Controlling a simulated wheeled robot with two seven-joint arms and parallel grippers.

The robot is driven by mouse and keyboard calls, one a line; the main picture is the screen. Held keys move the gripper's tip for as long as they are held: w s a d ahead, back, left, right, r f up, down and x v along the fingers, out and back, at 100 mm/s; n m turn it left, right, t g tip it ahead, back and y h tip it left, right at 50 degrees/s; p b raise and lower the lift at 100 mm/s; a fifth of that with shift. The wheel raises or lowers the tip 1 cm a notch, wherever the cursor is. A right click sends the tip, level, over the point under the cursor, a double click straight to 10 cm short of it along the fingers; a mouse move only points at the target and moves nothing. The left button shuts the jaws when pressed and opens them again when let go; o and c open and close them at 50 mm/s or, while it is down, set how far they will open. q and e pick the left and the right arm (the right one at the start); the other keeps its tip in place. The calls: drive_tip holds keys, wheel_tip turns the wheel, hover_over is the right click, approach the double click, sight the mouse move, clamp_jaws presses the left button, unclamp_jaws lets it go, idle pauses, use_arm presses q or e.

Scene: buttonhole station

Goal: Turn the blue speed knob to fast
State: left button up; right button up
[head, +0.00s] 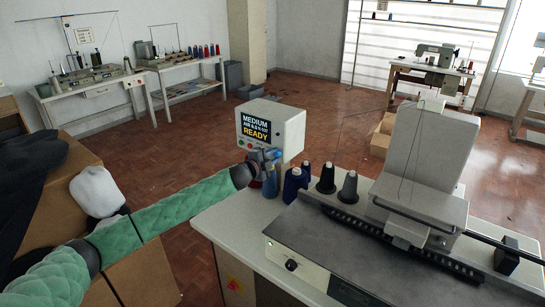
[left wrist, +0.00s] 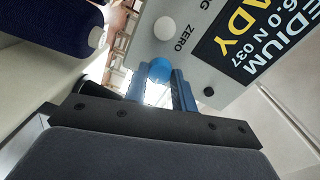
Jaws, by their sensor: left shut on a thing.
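The control box (head: 284,131) stands at the back left of the work table, its screen (head: 256,127) reading MEDIUM and READY. The blue speed knob (left wrist: 160,69) is on the box's face below the screen, seen in the left wrist view between two blue fingers. My left gripper (head: 268,158) reaches the box from the left in the head view, and its fingers (left wrist: 168,88) are shut on the knob. The fingers hide most of the knob in the head view, and its pointer cannot be made out. My right gripper is not in view.
Blue and dark thread cones (head: 326,179) stand right of my left gripper, close to it; a blue cone (left wrist: 65,25) also shows in the left wrist view. A white button (left wrist: 163,27) marked ZERO is near the knob. The sewing machine (head: 420,165) fills the table's right.

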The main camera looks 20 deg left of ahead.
use_arm(q)
drive_tip(key=m, duration=0.2)
drive_tip(key=shift+m, duration=0.3)
drive_tip(key=shift+m+p, duration=0.4)
drive_tip(key=shift+m, duration=1.1)
drive_tip(key=shift+m+y, duration=0.3)
drive_tip(key=shift+m, duration=0.1)
drive_tip(key=shift+f, duration=0.1)
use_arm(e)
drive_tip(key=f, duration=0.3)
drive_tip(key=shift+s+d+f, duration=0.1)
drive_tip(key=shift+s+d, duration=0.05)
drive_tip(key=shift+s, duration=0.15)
